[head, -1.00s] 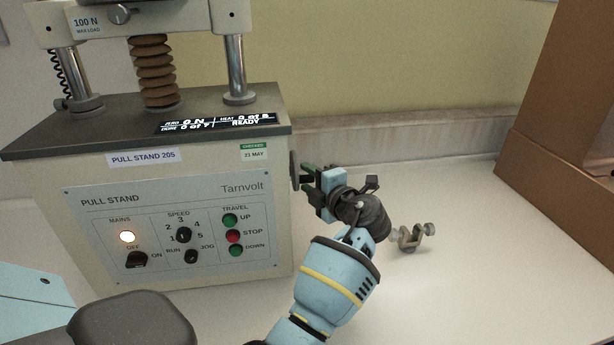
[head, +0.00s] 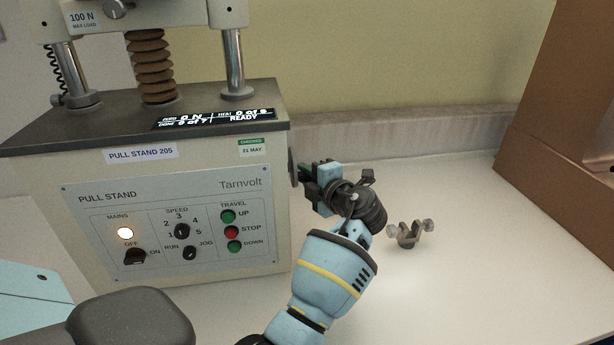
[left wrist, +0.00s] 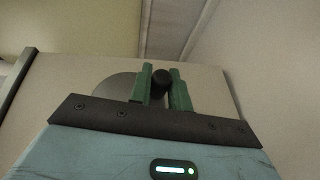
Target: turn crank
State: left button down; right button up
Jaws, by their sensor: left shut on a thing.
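The crank is on the right side of the pull stand (head: 170,223). In the head view its grey disc (head: 293,168) shows edge-on, partly behind my gripper. In the left wrist view the disc (left wrist: 112,87) lies behind the green fingers, and the dark round handle (left wrist: 161,82) stands between them. My left gripper (head: 305,173) is shut on this handle, close to the stand's side; its fingers also show in the left wrist view (left wrist: 161,90). The stand's display (head: 213,118) reads 0 N and READY. My right gripper is not in view.
A small metal clamp with two thumbscrews (head: 407,237) is on the white bench (head: 450,290), right of my left wrist. A brown box-like panel (head: 570,130) stands at the far right. The bench between clamp and panel is clear.

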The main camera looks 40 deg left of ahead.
pick_arm(q)
jog(key=shift+s+d+f+h+b, duration=0.1)
jog(key=shift+d+f+h+b, duration=0.1)
jog(key=shift+h+b, duration=0.3)
jog(key=shift+g, duration=0.3)
jog(key=shift+s+d+r+m+h, duration=0.15)
jog(key=shift+m+h, duration=0.15)
jog(key=shift+h, duration=0.2)
jog(key=shift+s+d+r+m+g+h, duration=0.15)
jog(key=shift+m+g+h, duration=0.15)
jog(key=shift+g+h, duration=0.15)
jog(key=shift+d+g+h+p, duration=0.1)
jog(key=shift+g+h+p, duration=0.25)
jog(key=shift+h+p, duration=0.35)
jog(key=shift+s+d+m+g+h+p, duration=0.15)
jog(key=shift+s+m+g+h+p, duration=0.2)
jog(key=shift+h+p, duration=0.25)
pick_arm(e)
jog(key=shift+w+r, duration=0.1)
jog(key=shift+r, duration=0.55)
pick_arm(q)
jog(key=shift+w, duration=0.1)
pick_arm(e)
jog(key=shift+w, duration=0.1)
